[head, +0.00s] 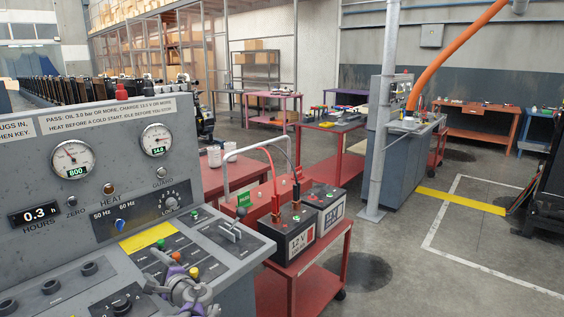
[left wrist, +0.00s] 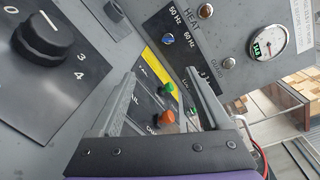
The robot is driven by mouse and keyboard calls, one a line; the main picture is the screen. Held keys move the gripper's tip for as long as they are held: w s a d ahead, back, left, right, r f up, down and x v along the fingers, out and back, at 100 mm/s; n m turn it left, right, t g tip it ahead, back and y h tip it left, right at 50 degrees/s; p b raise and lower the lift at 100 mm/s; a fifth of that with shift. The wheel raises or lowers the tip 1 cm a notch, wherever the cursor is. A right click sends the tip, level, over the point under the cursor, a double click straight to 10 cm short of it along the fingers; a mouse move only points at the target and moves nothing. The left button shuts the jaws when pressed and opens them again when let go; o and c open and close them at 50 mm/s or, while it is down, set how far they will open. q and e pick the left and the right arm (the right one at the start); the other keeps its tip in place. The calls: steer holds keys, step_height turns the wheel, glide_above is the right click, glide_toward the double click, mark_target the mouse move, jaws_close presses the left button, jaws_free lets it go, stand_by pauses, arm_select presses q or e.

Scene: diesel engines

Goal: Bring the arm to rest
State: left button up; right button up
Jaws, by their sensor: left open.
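My left gripper (head: 172,276) shows at the bottom of the head view, grey with purple parts, over the sloping desk of a grey engine control console (head: 85,225). In the left wrist view its two grey fingers (left wrist: 160,88) stand wide apart with nothing between them but the panel behind. A green button (left wrist: 169,87) and an orange button (left wrist: 166,117) show between the fingers. I cannot tell whether a finger touches the panel. My right gripper is in neither view.
The console's upright panel carries gauges (head: 73,159) and a load knob (head: 169,202). A lever (head: 233,232) stands on the desk's right side. Right of it, a red cart (head: 305,268) bears two batteries (head: 291,232). A grey post (head: 380,130) stands behind. Open floor lies to the right.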

arm_select(q)
steer(key=s+n, duration=0.1)
steer(key=s, duration=0.1)
steer(key=s+n+g+h+p, duration=0.1)
steer(key=s, duration=0.2)
steer(key=s+n+g+h, duration=0.1)
steer(key=s, duration=0.2)
steer(key=shift+r+n+p, duration=0.35)
steer(key=shift+r+n, duration=0.05)
steer(key=s+d+f+n+g+h+p, duration=0.1)
steer(key=s+d+f+n+h+p, duration=0.1)
steer(key=s+d, duration=0.4)
steer(key=s+d+f+n+g+h+p, duration=0.1)
steer(key=s+d+n+h, duration=0.3)
steer(key=s, duration=1)
steer(key=s+d+f+n+g+h+p, duration=0.1)
steer(key=s+d+f+n+h+p, duration=0.1)
steer(key=s+d, duration=0.5)
steer(key=s+f+n+h, duration=0.1)
steer(key=s+n+h, duration=0.1)
steer(key=s+h, duration=0.1)
steer(key=shift+d+p, duration=0.4)
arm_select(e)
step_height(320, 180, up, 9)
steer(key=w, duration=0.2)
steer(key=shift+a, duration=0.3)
arm_select(q)
steer(key=shift+f, duration=0.1)
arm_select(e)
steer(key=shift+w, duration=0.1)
